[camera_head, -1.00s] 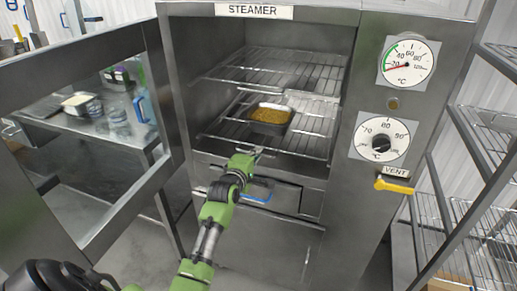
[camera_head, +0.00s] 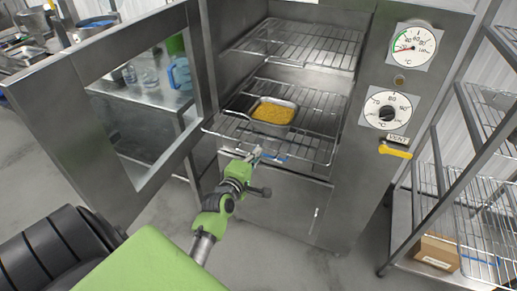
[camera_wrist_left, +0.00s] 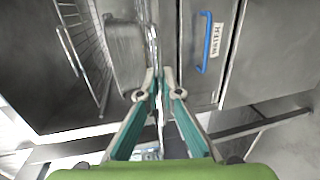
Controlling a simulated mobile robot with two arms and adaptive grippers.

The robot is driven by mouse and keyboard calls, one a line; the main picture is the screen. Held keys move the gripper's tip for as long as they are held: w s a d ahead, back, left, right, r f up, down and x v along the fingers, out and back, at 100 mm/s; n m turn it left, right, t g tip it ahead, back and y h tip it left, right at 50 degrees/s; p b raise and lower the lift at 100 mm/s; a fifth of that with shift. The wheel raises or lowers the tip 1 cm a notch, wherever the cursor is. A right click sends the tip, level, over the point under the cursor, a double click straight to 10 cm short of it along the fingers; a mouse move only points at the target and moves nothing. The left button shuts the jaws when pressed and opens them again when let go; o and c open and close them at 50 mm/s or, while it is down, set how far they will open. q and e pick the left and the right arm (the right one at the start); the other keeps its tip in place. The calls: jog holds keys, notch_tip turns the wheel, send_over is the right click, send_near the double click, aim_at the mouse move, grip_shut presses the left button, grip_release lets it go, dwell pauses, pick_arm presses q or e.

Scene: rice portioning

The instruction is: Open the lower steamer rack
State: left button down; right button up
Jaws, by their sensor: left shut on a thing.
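The lower steamer rack (camera_head: 310,150) is a wire shelf that sticks partly out of the open steamer, past its front frame. A grey metal pan of yellow grains (camera_head: 274,111) sits on it. My left gripper (camera_head: 257,154) is at the middle of the rack's front edge, with its jaws shut on the front wire. In the left wrist view, the gripper's fingers (camera_wrist_left: 158,78) meet on this wire, beside the pan (camera_wrist_left: 124,50). The upper rack (camera_head: 300,42) is inside the steamer. My right gripper is not in view.
The steamer door (camera_head: 105,110) stands open on the left. The water drawer's blue handle (camera_wrist_left: 207,43) is just below the rack. A yellow vent lever (camera_head: 395,152) is on the right of the steamer front. A wire shelf unit (camera_head: 470,215) stands at the right.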

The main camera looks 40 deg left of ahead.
pick_arm(q)
jog(key=shift+s+d, duration=0.1)
jog(key=shift+s, duration=0.2)
jog(key=c, duration=2.2)
grip_release()
jog(key=v, duration=1.2)
